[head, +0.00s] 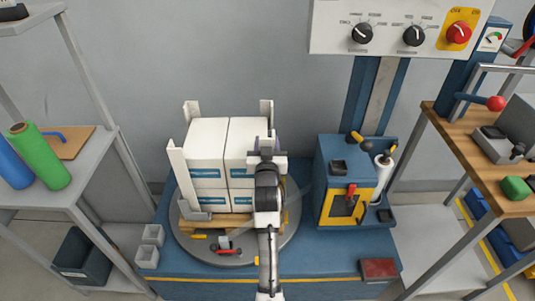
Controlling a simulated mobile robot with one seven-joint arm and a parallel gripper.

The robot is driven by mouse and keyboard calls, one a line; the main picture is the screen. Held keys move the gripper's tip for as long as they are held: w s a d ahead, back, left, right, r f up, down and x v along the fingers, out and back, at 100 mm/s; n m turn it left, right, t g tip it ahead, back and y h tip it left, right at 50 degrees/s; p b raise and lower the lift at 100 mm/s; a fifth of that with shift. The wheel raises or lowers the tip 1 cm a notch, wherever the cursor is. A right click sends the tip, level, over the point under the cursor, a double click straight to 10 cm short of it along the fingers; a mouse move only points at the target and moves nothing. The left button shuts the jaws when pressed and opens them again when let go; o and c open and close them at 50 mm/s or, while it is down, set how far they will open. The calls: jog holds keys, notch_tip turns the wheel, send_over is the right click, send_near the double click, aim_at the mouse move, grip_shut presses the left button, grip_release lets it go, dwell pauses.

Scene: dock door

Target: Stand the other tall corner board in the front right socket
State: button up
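White cartons (206,138) are stacked on a wooden pallet on the grey turntable (187,248). A tall white corner board (178,178) stands at the stack's front left corner, in a grey socket (196,215). Corner boards also show at the back left (190,111) and back right (266,112). My gripper (267,148) is at the stack's right side, near its top; my arm reaches up from the bottom. Pale upright parts show around the gripper, but I cannot tell whether they are a board or gripper parts. The front right socket is hidden behind my arm. The fingers are not clear.
A blue wrapping unit (350,190) with a film roll (383,168) stands close on the right. Loose small parts (223,245) lie at the turntable's front. A left shelf holds a green roll (38,157); a wooden bench (455,130) is at right.

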jog(key=shift+f+b, duration=0.8)
jog(key=shift+f, duration=0.75)
jog(key=shift+f, duration=0.2)
jog(key=o, duration=1.3)
jog(key=shift+c, duration=0.2)
jog(key=shift+r, duration=0.1)
